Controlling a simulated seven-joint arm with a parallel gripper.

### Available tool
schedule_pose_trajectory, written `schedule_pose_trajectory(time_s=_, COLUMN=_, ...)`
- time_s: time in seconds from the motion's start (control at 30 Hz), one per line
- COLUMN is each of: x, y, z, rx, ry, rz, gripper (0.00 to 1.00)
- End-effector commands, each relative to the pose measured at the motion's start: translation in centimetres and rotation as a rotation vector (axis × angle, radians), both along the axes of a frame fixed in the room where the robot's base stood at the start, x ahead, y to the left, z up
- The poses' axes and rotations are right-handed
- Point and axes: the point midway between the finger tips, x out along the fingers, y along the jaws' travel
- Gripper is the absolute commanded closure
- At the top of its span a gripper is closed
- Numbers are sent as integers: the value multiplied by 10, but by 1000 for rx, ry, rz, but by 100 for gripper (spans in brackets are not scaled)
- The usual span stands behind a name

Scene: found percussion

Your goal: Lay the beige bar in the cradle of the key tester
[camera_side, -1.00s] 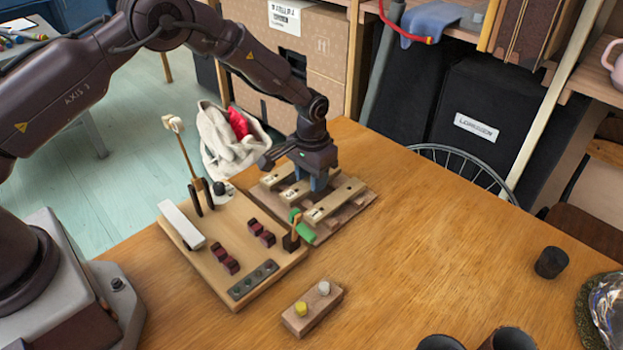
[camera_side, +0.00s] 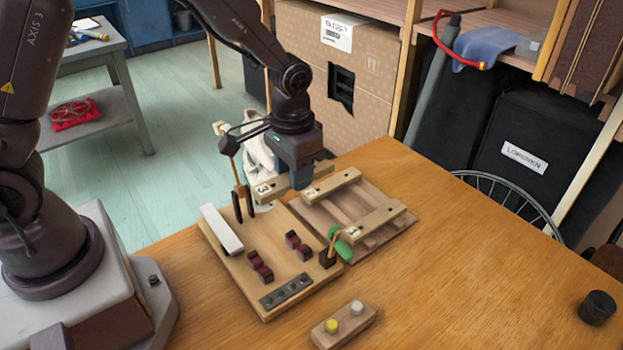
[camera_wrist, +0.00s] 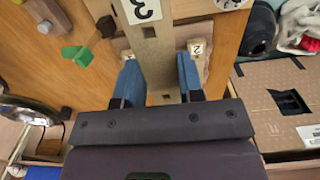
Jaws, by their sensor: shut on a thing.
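My gripper (camera_side: 296,184) is shut on a beige bar (camera_side: 268,188) marked 3, holding it raised near the back of the wooden rack. In the wrist view, the bar (camera_wrist: 150,45) runs between the blue fingers of my gripper (camera_wrist: 160,80). The key tester (camera_side: 232,272) is a wooden board to the front left of the held bar. Its maroon notched blocks (camera_side: 259,268), in two groups, look like the cradle and are empty.
Two similar beige bars, marked 2 (camera_side: 334,187) and 1 (camera_side: 374,222), lie on the rack (camera_side: 400,227). A block with yellow and white knobs (camera_side: 343,325) stands in front.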

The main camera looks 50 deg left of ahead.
Motion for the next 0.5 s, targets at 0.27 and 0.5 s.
schedule_pose_trajectory(time_s=0.27, x=-56, y=-34, z=-26, rx=0, ry=5, rz=2, gripper=93)
schedule_pose_trajectory(time_s=0.5, x=-63, y=-38, z=-65, rx=0, ry=5, rz=10, gripper=93)
